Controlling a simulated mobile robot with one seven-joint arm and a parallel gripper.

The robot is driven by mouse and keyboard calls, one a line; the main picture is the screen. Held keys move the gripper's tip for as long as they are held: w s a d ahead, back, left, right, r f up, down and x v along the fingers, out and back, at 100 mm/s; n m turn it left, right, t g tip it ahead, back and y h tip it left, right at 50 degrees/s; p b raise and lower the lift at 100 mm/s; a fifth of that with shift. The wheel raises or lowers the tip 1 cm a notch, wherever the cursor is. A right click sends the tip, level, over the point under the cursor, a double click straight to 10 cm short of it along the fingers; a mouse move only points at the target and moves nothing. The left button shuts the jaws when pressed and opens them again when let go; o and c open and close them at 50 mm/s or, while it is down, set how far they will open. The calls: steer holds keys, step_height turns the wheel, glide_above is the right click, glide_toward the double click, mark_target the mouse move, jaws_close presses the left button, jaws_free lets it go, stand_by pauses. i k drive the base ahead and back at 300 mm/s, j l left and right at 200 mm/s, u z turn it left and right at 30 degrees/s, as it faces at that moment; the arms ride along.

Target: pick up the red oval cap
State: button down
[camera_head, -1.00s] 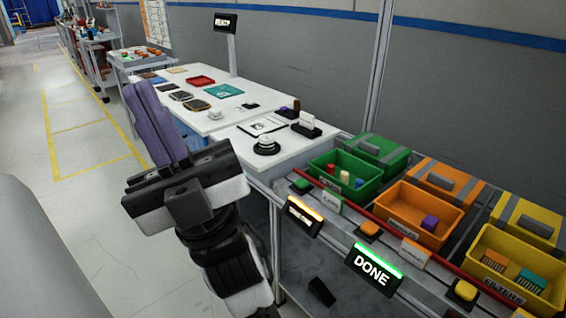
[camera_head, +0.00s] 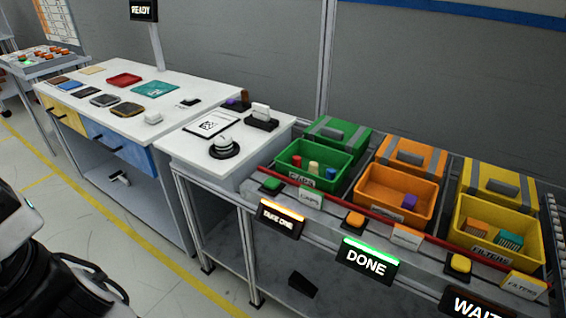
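The green bin (camera_head: 337,174) labelled CAPS stands at the left of the row of bins. A small red cap (camera_head: 297,160) is inside it at the left, beside a pale cap (camera_head: 313,166) and a blue cap (camera_head: 331,172). The red cap looks upright; its oval shape is too small to make out. My gripper is out of view. Only part of my arm shows at the lower left, well away from the green bin.
The orange bin (camera_head: 394,212) holds a purple piece (camera_head: 409,201). The yellow bin (camera_head: 493,257) holds filters. A red rail (camera_head: 341,211) and lit signs, including DONE (camera_head: 366,262), run before the bins. A white table (camera_head: 196,90) stands left.

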mark_target(296, 160)
steer(key=i+l, duration=0.15)
steer(key=i, duration=0.2)
steer(key=i+l+u, duration=0.1)
steer(key=i, duration=0.7)
